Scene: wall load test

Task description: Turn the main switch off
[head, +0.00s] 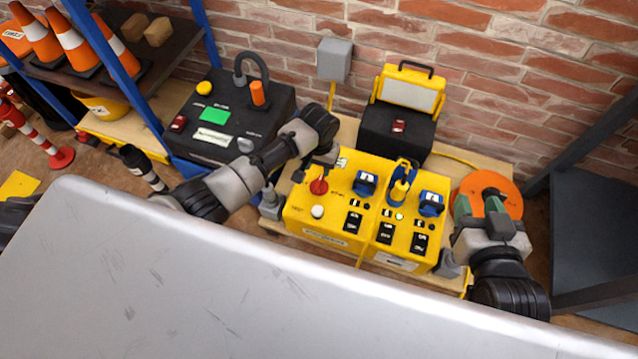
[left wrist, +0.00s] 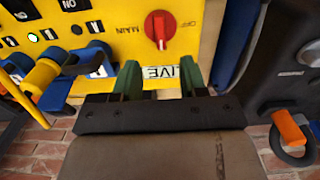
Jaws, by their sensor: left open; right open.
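The main switch (head: 319,186) is a red rotary knob on the left of the yellow panel box (head: 330,236). In the left wrist view the red knob (left wrist: 160,29) has its handle along the picture's vertical, between upside-down MAIN and OFF lettering. A LIVE label (left wrist: 160,72) shows between the fingers. My left gripper (left wrist: 160,80) is open, its green fingers apart and empty, just short of the knob. In the head view my left gripper (head: 325,158) is at the box's back left corner, its fingertips mostly hidden. My right gripper (head: 486,208) is open, right of the box.
The box also carries blue connectors (head: 432,204), black rocker switches (head: 386,233) and a lit green lamp (head: 399,216). A black unit (head: 215,125) stands left, a black case with yellow lid (head: 395,135) behind. An orange reel (head: 505,187) is by my right gripper. A brick wall closes the back.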

